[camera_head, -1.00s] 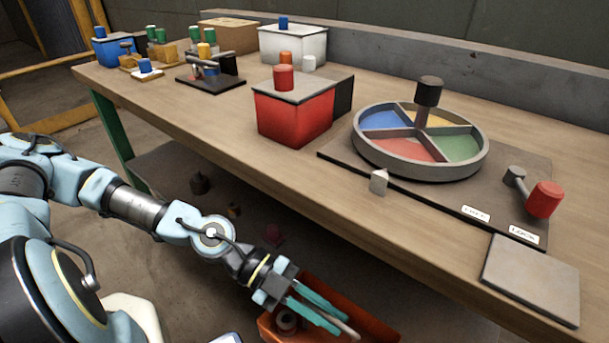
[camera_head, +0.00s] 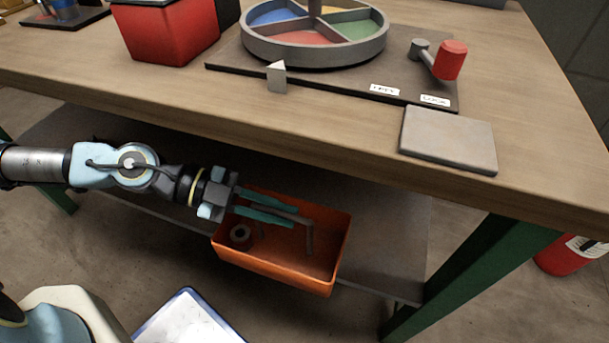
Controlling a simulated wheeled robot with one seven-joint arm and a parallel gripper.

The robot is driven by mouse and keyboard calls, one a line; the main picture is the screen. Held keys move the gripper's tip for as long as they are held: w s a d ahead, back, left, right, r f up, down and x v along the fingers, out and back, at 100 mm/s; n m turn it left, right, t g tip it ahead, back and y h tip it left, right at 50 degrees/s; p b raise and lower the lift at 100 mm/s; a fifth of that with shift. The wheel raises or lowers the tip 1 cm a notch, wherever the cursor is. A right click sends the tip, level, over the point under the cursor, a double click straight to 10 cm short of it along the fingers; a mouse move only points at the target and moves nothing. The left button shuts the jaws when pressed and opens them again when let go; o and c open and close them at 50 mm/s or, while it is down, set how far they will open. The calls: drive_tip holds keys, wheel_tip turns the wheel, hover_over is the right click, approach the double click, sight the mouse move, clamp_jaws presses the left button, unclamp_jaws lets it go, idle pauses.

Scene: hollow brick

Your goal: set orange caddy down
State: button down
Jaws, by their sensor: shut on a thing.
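The orange caddy (camera_head: 278,276) is an open box in the lower middle of the head view, below the worktop's front edge. A grey bar handle (camera_head: 310,238) spans its opening. A dark round piece (camera_head: 240,235) with a hole lies inside at the left. My gripper (camera_head: 294,214) reaches in from the left, its teal fingers shut on the handle. The fingers hide part of the bar. The caddy appears roughly level against the lower shelf (camera_head: 385,250). I cannot tell whether its underside touches the shelf.
The wooden worktop (camera_head: 330,130) overhangs the arm. On it are a grey plate (camera_head: 448,139), a divided colour dial (camera_head: 315,58), a red-knobbed lever (camera_head: 450,60) and a red box (camera_head: 168,35). A green bench leg (camera_head: 465,275) stands right of the caddy. A red cylinder (camera_head: 570,255) is farther right.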

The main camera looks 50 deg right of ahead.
drive_tip(key=w+d+f, duration=0.1)
drive_tip(key=w+d, duration=0.1)
drive_tip(key=d, duration=0.4)
drive_tip(key=w+d+f+b, duration=0.1)
drive_tip(key=w+d+f, duration=0.1)
drive_tip(key=d, duration=0.4)
drive_tip(key=shift+f+b, duration=0.2)
drive_tip(key=shift+b, duration=0.1)
drive_tip(key=shift+f, duration=0.2)
drive_tip(key=c, duration=0.9)
unclamp_jaws()
drive_tip(key=shift+r, duration=0.1)
